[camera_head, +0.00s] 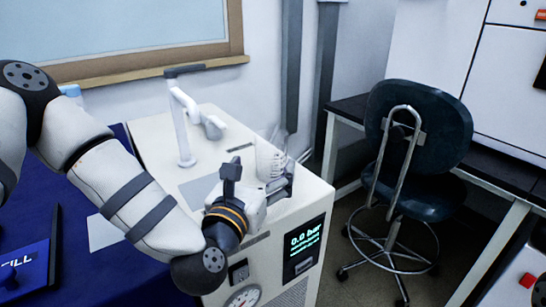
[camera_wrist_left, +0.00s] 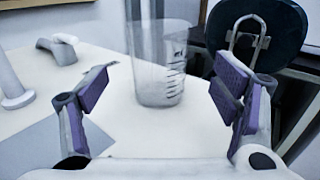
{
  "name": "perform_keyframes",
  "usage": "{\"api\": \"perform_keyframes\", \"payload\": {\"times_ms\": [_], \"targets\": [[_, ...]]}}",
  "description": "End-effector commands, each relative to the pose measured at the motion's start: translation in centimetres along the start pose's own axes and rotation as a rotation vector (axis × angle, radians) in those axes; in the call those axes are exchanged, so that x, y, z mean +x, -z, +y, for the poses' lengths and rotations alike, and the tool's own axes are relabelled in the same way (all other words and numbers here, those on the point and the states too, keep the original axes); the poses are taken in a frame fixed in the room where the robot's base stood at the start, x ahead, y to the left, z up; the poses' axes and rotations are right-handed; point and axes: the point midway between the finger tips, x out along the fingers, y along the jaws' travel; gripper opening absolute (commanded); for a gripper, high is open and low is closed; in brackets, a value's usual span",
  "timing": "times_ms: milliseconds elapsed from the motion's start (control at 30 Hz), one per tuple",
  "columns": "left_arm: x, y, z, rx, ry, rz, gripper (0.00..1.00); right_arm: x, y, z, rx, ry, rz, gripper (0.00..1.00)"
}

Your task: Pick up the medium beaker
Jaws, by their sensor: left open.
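The medium beaker (camera_wrist_left: 158,75) is clear glass with dark graduation marks and stands upright on the white top of the instrument. In the head view the beaker (camera_head: 271,155) is partly hidden behind my left gripper (camera_head: 268,180). In the left wrist view my left gripper (camera_wrist_left: 165,98) is open, with one purple-padded finger on each side of the beaker's line. The beaker stands a little beyond the fingertips, with clear gaps on both sides. No finger visibly touches it. My right gripper is not in view.
The white instrument (camera_head: 215,125) has a pressure display (camera_head: 303,248) and a gauge on its front. A white jointed post (camera_head: 184,130) stands left of the beaker. A dark chair (camera_head: 415,140) stands to the right. A blue-covered table (camera_head: 75,215) is at the left.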

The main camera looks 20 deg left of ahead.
Motion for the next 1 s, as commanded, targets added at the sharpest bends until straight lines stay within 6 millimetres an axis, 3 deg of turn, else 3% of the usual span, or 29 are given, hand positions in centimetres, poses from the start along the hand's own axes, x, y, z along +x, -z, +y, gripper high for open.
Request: {"api": "perform_keyframes", "payload": {"times_ms": [300, 567, 900, 1000], "targets": [[5.2, 0.4, 0.1, 0.003, 0.000, 0.000, 0.81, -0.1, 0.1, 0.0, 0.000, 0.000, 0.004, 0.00], [5.6, 0.5, 0.1, 0.002, 0.001, 0.003, 0.81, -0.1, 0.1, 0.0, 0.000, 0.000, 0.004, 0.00], [5.6, 0.5, 0.1, 0.002, 0.001, 0.002, 0.07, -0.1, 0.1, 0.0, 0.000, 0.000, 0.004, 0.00], [5.6, 0.5, 0.1, 0.002, 0.000, 0.002, 0.07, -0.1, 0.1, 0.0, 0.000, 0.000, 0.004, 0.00]]}}
